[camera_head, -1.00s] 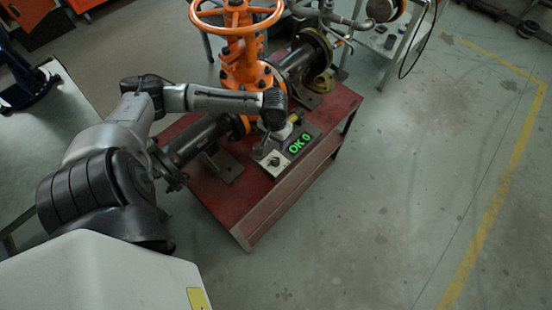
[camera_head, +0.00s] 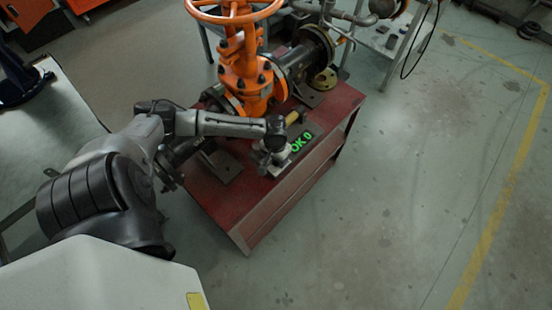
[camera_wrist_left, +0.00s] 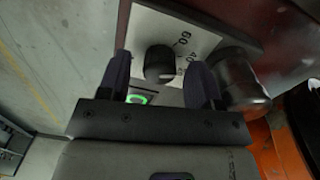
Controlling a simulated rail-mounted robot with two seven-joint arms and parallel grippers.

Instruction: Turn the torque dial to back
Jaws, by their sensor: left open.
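The torque dial is a dark round knob (camera_wrist_left: 158,61) on a white scale plate (camera_wrist_left: 150,24), with the numbers 60 and 40 visible in the left wrist view. My left gripper (camera_wrist_left: 160,74) is open, its two dark fingers on either side of the knob with gaps showing. I cannot tell whether the fingertips reach down beside it. In the head view my left gripper (camera_head: 270,153) is over the dial's box on the red table and hides the dial. My right gripper is in neither view.
A large orange gate valve (camera_head: 243,72) with a handwheel and dark pipes stands on the red table (camera_head: 240,218). A dark rounded metal part (camera_wrist_left: 243,82) is close to the right finger. The floor right of the table is clear.

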